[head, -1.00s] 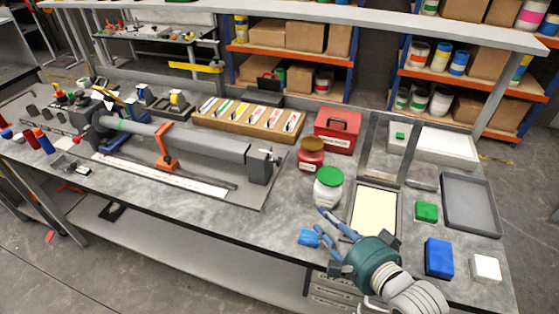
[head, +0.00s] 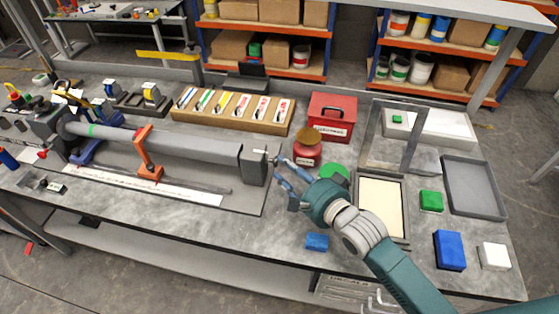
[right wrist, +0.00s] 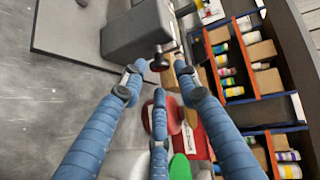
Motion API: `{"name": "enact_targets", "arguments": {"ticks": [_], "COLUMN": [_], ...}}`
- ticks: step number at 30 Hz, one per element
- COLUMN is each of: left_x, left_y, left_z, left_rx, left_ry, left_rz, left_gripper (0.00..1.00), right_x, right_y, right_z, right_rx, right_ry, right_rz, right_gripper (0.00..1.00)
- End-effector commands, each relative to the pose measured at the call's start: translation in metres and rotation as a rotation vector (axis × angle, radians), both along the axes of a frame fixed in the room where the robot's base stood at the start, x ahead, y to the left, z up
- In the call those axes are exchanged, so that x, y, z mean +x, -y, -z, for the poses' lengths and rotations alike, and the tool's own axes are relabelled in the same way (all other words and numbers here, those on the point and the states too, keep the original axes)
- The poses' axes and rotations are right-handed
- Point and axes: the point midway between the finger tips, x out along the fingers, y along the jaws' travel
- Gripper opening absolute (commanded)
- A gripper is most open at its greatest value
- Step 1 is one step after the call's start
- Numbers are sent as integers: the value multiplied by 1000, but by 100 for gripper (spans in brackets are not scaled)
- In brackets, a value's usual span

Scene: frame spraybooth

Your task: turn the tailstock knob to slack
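The tailstock is a grey block (head: 255,164) at the right end of the long grey lathe-like fixture. Its small dark knob (right wrist: 160,63) sticks out from the block's end in the right wrist view. In the head view the knob is small and close to my fingers. My right gripper (head: 277,167) has blue segmented fingers, spread apart and pointing at the tailstock end. In the right wrist view the fingertips (right wrist: 160,75) stand around or just short of the knob, with gaps visible; contact cannot be told. My left gripper is not in view.
A red jar (head: 307,153) and a green-lidded jar (head: 334,171) stand close beside my right gripper. A red box (head: 332,117) and a wooden card rack (head: 232,112) are behind. A blue block (head: 317,242) lies near the front edge. The bench front by the tailstock is clear.

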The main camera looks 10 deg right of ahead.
Motion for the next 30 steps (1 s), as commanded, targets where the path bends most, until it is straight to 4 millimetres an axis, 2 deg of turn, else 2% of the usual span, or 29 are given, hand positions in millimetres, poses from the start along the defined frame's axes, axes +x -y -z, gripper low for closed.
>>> {"name": "enact_targets", "arguments": {"ticks": [4,11,14,18,23,27,30], "left_x": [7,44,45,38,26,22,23], "left_y": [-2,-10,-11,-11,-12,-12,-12], "left_z": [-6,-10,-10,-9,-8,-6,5], "left_rx": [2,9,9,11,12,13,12], "left_ry": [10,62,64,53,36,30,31], "left_rz": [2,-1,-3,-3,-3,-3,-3], "left_gripper": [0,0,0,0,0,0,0], "right_x": [20,31,31,31,31,30,30], "right_y": [-10,-17,-17,-17,-17,-17,-17], "right_z": [4,9,10,9,10,11,17], "right_rx": [1,1,0,1,0,-1,-10], "right_ry": [0,1,0,1,0,3,43], "right_rz": [0,-1,-1,-1,-1,-1,-1], "right_gripper": [31,31,31,31,0,0,0]}}
